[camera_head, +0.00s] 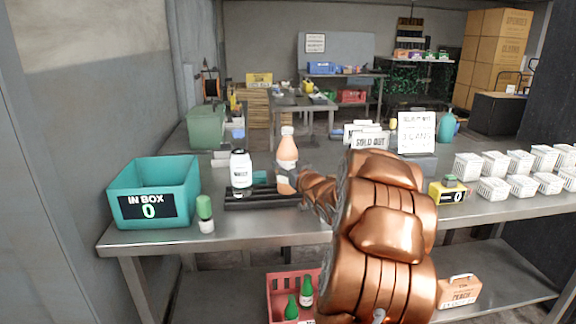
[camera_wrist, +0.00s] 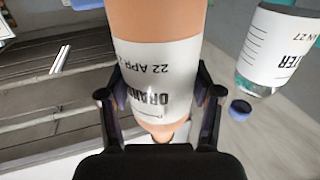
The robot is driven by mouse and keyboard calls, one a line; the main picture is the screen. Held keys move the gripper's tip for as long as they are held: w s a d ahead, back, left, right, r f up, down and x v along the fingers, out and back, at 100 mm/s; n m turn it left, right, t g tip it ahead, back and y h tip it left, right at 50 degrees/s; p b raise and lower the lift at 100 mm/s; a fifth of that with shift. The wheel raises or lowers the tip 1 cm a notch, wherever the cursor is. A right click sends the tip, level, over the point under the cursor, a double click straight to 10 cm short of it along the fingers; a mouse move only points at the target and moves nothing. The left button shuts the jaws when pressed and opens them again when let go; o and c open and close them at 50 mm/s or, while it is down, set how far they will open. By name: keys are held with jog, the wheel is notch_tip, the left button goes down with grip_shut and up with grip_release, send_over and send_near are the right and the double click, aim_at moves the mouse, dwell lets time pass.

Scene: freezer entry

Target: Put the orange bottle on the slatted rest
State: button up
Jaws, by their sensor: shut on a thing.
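The orange bottle (camera_head: 287,158) is upright in my gripper (camera_head: 290,182), with a white label and a pale cap. In the wrist view the bottle (camera_wrist: 158,80) fills the middle, and the fingers of my gripper (camera_wrist: 160,112) close on it from both sides. The dark slatted rest (camera_head: 248,201) lies on the steel table. The bottle is over or just behind the rest's right end; I cannot tell whether its base touches, as my gripper hides it.
A teal bin (camera_head: 153,190) marked IN BOX 0 stands at the left, with a green-capped small bottle (camera_head: 205,214) beside it. A yellow device (camera_head: 448,190) and rows of white baskets (camera_head: 495,188) are at the right. A red crate (camera_head: 283,301) with green bottles is below.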

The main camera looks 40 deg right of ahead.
jog(key=o, duration=1.7)
jog(key=shift+c, duration=0.2)
jog(key=v, duration=1.2)
jog(key=shift+b, duration=0.45)
jog(key=shift+r, duration=0.1)
